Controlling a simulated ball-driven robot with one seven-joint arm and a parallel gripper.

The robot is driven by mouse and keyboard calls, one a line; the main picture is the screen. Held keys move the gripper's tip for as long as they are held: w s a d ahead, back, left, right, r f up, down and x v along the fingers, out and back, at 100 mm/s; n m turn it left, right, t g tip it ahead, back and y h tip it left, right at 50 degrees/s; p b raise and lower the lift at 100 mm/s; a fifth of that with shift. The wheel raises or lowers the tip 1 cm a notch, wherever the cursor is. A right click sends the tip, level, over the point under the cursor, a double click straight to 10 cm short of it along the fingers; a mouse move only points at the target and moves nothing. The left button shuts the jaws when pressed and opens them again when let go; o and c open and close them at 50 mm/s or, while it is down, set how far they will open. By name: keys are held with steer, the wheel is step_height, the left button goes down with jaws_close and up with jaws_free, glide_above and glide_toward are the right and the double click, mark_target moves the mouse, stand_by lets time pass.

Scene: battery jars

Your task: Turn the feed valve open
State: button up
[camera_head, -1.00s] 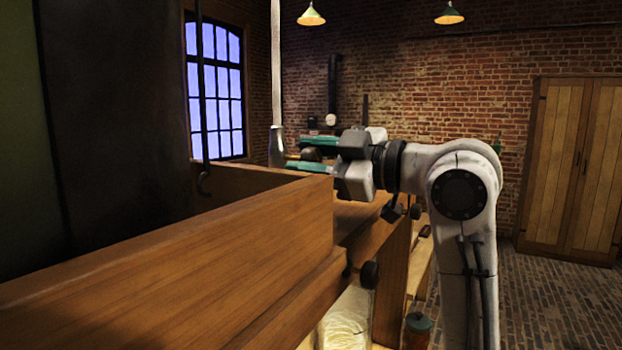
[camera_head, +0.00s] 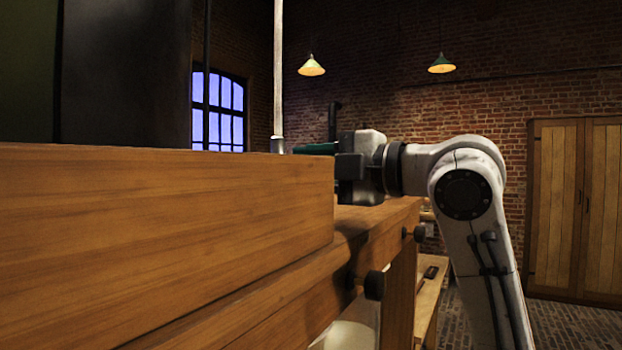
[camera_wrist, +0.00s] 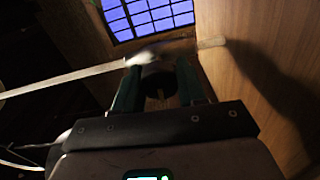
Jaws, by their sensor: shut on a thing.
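My gripper (camera_head: 314,149) reaches left over the wooden wall in the head view, its teal fingers mostly hidden behind the top edge. In the wrist view the two teal fingers of my gripper (camera_wrist: 156,88) are shut on a dark, rounded part, which I take for the feed valve's handle (camera_wrist: 158,83). A pale metal fitting sits just beyond it. A thin pale pipe (camera_head: 278,75) rises from a metal collar (camera_head: 277,145) left of my fingers; it also crosses the wrist view (camera_wrist: 70,79) at a slant. The handle's turn angle cannot be told.
The wooden wall (camera_head: 160,215) fills the left foreground and hides what lies behind it. A large dark panel (camera_head: 125,75) stands behind. A wooden cabinet (camera_head: 575,205) is at the far right, with open brick floor before it.

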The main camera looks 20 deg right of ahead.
steer(key=shift+a+f+n, duration=0.1)
steer(key=shift+n, duration=0.4)
steer(key=o, duration=1)
steer(key=shift+s, duration=0.1)
steer(key=b+v, duration=0.2)
steer(key=v, duration=0.9)
